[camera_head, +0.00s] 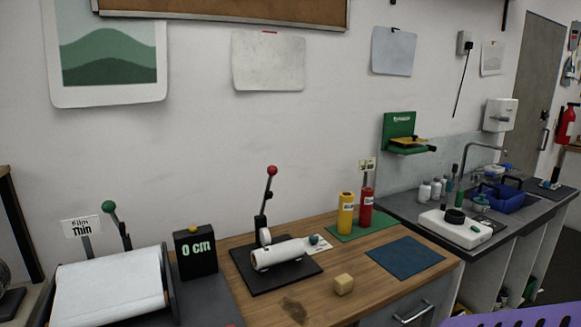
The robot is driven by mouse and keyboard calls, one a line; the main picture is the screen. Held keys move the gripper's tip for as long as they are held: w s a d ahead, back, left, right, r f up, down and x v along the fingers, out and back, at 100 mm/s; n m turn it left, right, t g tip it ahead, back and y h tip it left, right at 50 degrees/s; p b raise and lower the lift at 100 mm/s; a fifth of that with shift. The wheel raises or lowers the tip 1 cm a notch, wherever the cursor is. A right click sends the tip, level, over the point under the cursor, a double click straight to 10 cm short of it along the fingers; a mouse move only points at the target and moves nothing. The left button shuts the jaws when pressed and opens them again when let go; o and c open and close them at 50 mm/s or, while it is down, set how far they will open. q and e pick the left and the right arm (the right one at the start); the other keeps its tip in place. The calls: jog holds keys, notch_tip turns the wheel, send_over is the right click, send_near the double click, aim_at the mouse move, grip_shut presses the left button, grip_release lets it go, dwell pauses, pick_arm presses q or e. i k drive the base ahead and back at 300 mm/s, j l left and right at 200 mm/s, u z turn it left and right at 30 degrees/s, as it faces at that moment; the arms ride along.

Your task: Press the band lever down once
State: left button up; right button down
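A lever with a red ball knob (272,171) stands upright, leaning slightly right, on a black base plate (250,283) in the middle of the wooden bench. A white roll (278,254) lies in front of its foot. A second lever with a green knob (109,207) stands at the left, behind a white sheet-covered device (108,287), near a sign reading "Film Thin" (81,227). No label shows which one is the band lever. Neither of my grippers is in view.
A black display reading "0 cm" (195,252) stands left of the base plate. A purple slotted shape (535,316) fills the lower right corner.

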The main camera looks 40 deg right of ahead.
aim_at(271, 169)
jog(key=k+l, duration=0.15)
jog(key=l, duration=0.2)
jog(key=k+l, duration=0.2)
jog(key=l, duration=0.15)
jog(key=k+l, duration=0.15)
jog(key=l, duration=0.2)
jog(key=k+l, duration=0.2)
jog(key=l, duration=0.15)
